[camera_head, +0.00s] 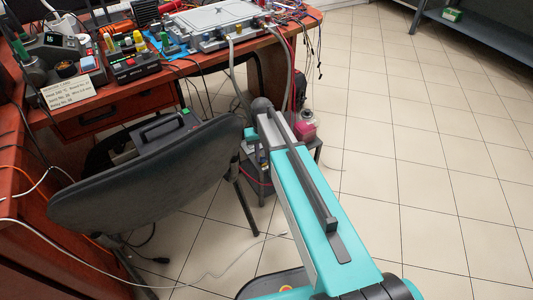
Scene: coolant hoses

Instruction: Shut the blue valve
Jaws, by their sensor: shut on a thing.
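My teal arm reaches from the lower right toward the space under the bench, and its dark far joint is near the bench's front edge. My gripper does not show; the arm hides that spot. A small blue patch (262,157) shows just left of my arm, above a dark grey unit (260,187) on the floor. It may be the blue valve, but it is too small and too covered to tell its handle's position. Grey hoses (289,82) hang from the metal plate assembly (215,22) on the bench. A container of pink liquid (304,130) stands right of the arm.
A black chair (150,175) stands close left of my arm. The red-brown bench (150,100) carries electronics, tools and a note card (69,91). Loose cables hang from its edge, and a thin one lies on the floor. The tiled floor (420,150) at right is clear.

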